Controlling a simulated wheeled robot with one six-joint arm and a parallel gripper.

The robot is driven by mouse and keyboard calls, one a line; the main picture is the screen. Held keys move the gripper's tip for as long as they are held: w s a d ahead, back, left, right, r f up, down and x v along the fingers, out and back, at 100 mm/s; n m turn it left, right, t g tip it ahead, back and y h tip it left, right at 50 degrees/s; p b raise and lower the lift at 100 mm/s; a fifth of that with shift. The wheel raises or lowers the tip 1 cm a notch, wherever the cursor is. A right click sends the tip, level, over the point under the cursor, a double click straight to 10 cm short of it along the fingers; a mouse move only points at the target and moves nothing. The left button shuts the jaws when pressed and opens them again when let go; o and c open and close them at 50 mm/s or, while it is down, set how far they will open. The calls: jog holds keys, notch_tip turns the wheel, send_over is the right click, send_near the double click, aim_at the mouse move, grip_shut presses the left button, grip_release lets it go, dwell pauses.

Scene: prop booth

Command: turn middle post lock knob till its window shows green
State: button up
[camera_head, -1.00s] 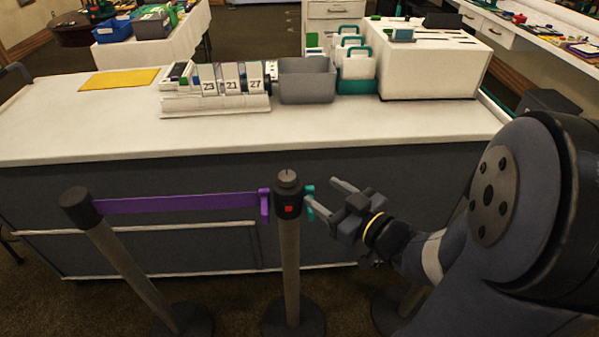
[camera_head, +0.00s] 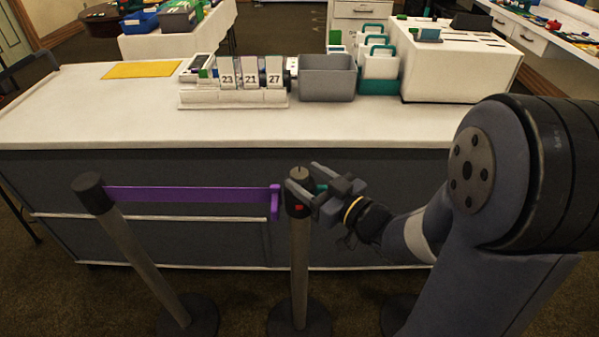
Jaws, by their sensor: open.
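The middle post (camera_head: 300,262) stands upright in front of the counter, with a dark head. The lock knob (camera_head: 299,172) is on top of the head. The small window (camera_head: 299,208) on the head's front shows red. My gripper (camera_head: 305,181) is open at the post's head, coming from the right. One finger lies in front of the knob and the other behind it. I cannot tell whether the fingers touch it. A purple belt (camera_head: 190,198) runs from the left post (camera_head: 140,258) to a purple clip (camera_head: 275,202) beside the head. A teal clip (camera_head: 321,188) shows partly behind my gripper.
The white-topped counter (camera_head: 90,125) stands close behind the posts. It carries a number display (camera_head: 238,98), a grey bin (camera_head: 328,78), a yellow sheet (camera_head: 141,69) and a white box (camera_head: 460,72). A third post base is partly hidden by my arm.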

jog(key=shift+x, duration=1.45)
jog(key=shift+c, duration=0.6)
jog(key=c, duration=0.8)
jog(key=shift+c, duration=0.2)
